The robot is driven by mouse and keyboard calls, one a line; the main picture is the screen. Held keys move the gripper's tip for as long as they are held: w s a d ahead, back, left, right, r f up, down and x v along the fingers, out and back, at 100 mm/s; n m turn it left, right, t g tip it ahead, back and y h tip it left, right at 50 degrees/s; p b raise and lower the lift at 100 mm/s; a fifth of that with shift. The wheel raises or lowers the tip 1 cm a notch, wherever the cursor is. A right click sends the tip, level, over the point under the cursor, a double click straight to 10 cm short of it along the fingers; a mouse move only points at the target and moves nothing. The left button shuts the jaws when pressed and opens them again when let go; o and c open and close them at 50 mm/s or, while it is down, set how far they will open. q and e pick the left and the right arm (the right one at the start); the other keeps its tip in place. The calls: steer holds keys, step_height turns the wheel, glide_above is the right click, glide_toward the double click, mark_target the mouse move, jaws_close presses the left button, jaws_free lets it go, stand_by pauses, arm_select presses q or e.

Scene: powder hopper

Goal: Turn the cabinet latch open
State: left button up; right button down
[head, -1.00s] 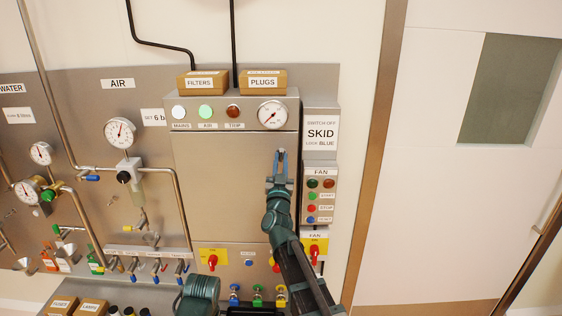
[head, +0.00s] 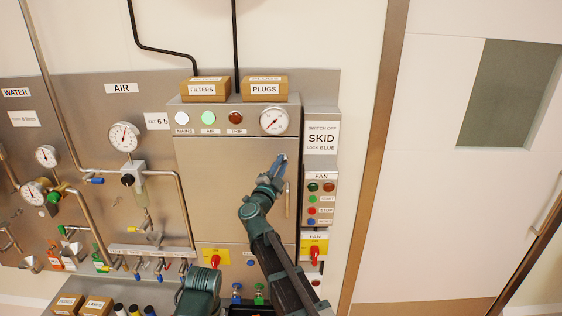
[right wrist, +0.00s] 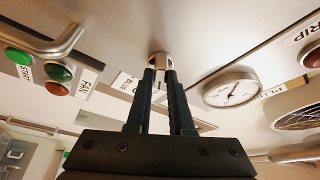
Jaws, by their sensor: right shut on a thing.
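The steel cabinet (head: 222,190) has a closed-looking flat door. A small metal latch (right wrist: 160,60) sits near the upper right of the door, below the gauge. My right gripper (head: 279,163) is at the latch, with its fingers tilted up to the right in the head view. In the right wrist view the fingertips (right wrist: 159,72) are shut on the latch, one on each side. The fingers partly hide the latch in the head view.
The door's bar handle (head: 287,199) is just below the latch, close to my right wrist. The fan button box (head: 320,199) is at the right. A round gauge (head: 273,121) sits above, and boxes labelled FILTERS (head: 205,89) and PLUGS (head: 264,88) stand on top.

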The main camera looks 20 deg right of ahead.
steer(key=shift+r+m+g+p, duration=0.1)
steer(key=shift+m+g+p, duration=0.8)
steer(key=shift+m, duration=0.75)
steer(key=shift+r+m+g+p, duration=0.1)
steer(key=shift+m+g+p, duration=0.4)
steer(key=shift+m+p, duration=0.9)
steer(key=shift+m, duration=0.35)
steer(key=c, duration=0.8)
jaws_free()
